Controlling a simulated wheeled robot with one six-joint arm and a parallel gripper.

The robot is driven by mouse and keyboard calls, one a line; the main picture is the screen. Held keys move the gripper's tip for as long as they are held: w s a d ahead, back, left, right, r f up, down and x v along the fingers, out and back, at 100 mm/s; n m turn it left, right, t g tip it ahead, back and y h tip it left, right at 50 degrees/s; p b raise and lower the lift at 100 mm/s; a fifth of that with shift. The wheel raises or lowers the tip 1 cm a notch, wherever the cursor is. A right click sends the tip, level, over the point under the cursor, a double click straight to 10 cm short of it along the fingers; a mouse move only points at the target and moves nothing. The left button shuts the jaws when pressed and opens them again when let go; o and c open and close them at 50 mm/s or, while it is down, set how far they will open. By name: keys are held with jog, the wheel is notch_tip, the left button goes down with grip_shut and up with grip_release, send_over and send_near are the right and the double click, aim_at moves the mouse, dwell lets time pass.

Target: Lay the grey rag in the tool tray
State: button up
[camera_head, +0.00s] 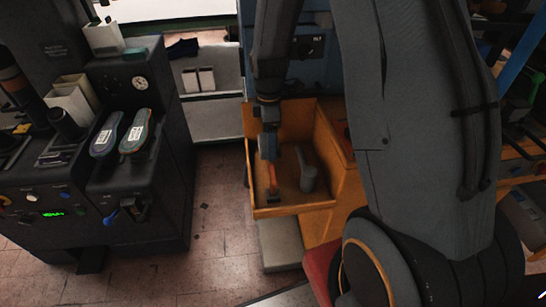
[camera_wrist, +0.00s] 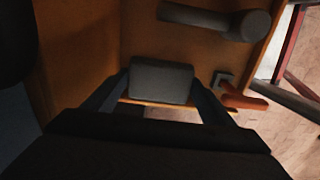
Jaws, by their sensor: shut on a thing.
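The tool tray (camera_head: 292,210) is an orange-brown wooden open box in the middle of the head view. My gripper (camera_head: 269,158) is over its left part, pointing down. In the wrist view the gripper (camera_wrist: 160,88) is shut on a grey block-shaped piece, which looks like the folded grey rag (camera_wrist: 162,80). The tray's wooden surface (camera_wrist: 85,60) shows behind the rag. I cannot tell whether the rag touches the tray floor. In the head view the rag cannot be made out apart from the gripper.
A tool with an orange handle (camera_head: 273,182) and a grey rounded tool (camera_head: 307,172) are in the tray. A dark machine (camera_head: 150,200) with two shoe soles stands at left. My arm covers much of the right side. Tiled floor is clear between machine and tray.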

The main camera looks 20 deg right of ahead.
jog(key=shift+f+p, duration=0.35)
jog(key=shift+f, duration=2.8)
jog(key=o, duration=1)
jog(key=shift+f, duration=0.1)
